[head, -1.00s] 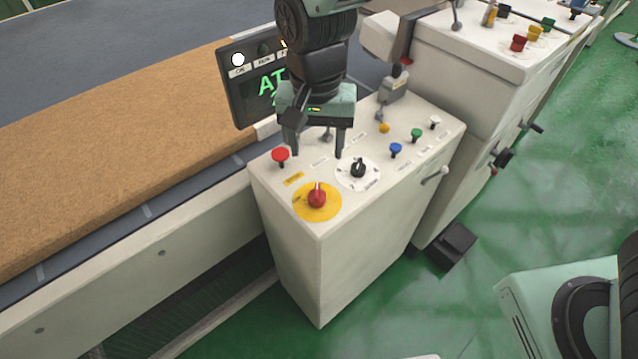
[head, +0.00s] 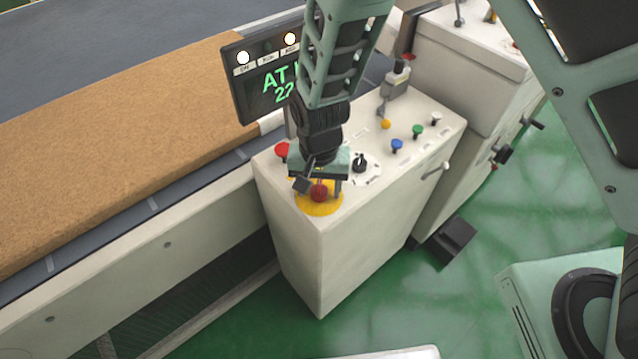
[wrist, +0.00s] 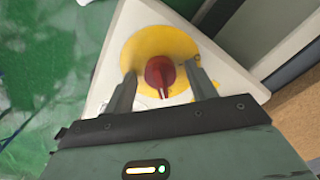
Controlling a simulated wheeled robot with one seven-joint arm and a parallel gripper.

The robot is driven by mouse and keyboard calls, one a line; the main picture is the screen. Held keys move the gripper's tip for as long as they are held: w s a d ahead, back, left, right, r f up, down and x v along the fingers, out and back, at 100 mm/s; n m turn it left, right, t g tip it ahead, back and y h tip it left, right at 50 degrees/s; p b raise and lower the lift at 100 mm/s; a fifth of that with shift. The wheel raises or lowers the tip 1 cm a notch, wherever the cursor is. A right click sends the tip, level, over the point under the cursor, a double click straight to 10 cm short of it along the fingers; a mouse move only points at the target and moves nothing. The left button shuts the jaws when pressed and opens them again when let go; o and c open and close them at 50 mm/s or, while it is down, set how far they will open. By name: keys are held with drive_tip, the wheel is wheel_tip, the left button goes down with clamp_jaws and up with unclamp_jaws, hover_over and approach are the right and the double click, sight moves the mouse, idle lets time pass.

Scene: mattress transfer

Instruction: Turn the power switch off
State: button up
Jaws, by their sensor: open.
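The power switch is a red rotary knob (head: 319,193) on a round yellow plate (head: 318,210), at the near corner of the white control box's top. In the wrist view the red knob (wrist: 160,73) lies between the two fingers of my open gripper (wrist: 163,88), with a gap on each side. The yellow plate (wrist: 150,45) shows behind it. In the head view my gripper (head: 320,187) is right over the knob and partly hides the plate. I cannot tell whether a finger touches the knob.
The control box (head: 310,265) also carries a red button (head: 282,150), a black selector (head: 360,162), and blue (head: 397,145) and green (head: 418,131) buttons. A display panel (head: 262,85) stands behind it. A brown mattress slab (head: 110,150) lies on the conveyor at left.

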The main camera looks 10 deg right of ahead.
drive_tip(key=c, duration=1)
drive_tip(key=shift+n, duration=0.3)
drive_tip(key=n+b, duration=0.1)
drive_tip(key=n, duration=0.2)
drive_tip(key=shift+n, duration=0.3)
drive_tip(key=n+b, duration=0.1)
drive_tip(key=n, duration=0.3)
drive_tip(key=shift+n, duration=0.3)
drive_tip(key=n, duration=0.4)
drive_tip(key=shift+n, duration=0.3)
drive_tip(key=shift+r+n+b, duration=0.1)
drive_tip(key=shift+n+b, duration=0.2)
drive_tip(key=shift+n, duration=1.9)
